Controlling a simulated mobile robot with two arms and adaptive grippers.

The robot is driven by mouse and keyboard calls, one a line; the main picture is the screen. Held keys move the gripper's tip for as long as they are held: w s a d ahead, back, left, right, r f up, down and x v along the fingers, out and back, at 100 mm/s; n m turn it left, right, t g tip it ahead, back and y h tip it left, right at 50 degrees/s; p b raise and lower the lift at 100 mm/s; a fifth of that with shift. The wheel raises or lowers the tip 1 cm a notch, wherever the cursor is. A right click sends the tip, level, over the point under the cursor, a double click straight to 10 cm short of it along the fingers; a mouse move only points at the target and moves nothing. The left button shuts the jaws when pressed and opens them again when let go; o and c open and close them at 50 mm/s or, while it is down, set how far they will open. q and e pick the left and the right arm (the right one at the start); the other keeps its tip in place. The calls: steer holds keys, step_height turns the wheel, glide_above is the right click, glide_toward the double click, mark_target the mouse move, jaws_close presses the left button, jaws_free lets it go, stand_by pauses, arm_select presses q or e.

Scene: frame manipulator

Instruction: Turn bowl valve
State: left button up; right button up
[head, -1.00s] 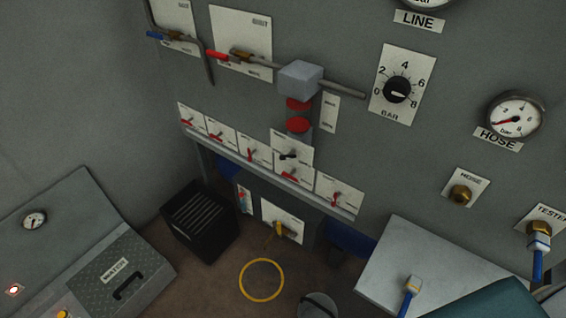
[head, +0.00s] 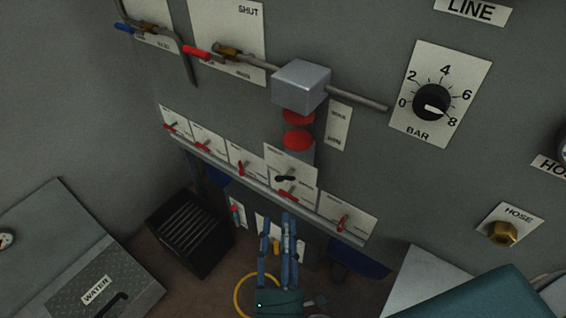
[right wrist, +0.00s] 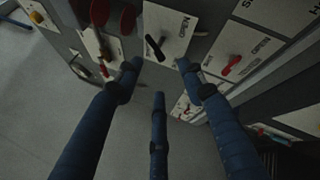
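I cannot read which plate is the bowl valve's. A small valve with a black handle (head: 287,178) sits on a white plate (head: 280,158) below a red-ringed pipe. It also shows in the right wrist view as a black lever (right wrist: 155,48), upper middle, near the fingertips. My right gripper (head: 277,228) has blue fingers pointing up toward the panel, below the black handle. In the right wrist view its three fingers (right wrist: 158,68) are spread and empty, apart from the lever. A yellow-handled valve (head: 277,246) low on the panel is partly hidden behind the fingers. My left gripper is not in view.
Several red-handled valves (head: 243,168) line a ledge on both sides of the black one. A grey block (head: 300,86) on a pipe and a BAR knob (head: 431,103) are above. A black crate (head: 190,238) stands on the floor left of the gripper.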

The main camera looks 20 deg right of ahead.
mark_target(282, 181)
steer(key=p+x, duration=0.1)
steer(key=x, duration=0.3)
steer(key=r+p+x, duration=0.1)
steer(key=p+x, duration=0.1)
steer(key=x, duration=0.3)
steer(key=shift+a+r, duration=0.1)
steer(key=shift+r, duration=0.1)
steer(key=shift+w+d+r, duration=0.1)
steer(key=shift+w+d, duration=0.15)
steer(key=shift+w, duration=0.3)
steer(key=shift+c, duration=0.7)
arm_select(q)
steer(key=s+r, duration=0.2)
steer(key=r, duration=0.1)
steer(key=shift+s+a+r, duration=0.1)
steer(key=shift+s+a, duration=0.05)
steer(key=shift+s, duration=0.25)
arm_select(e)
jaws_close()
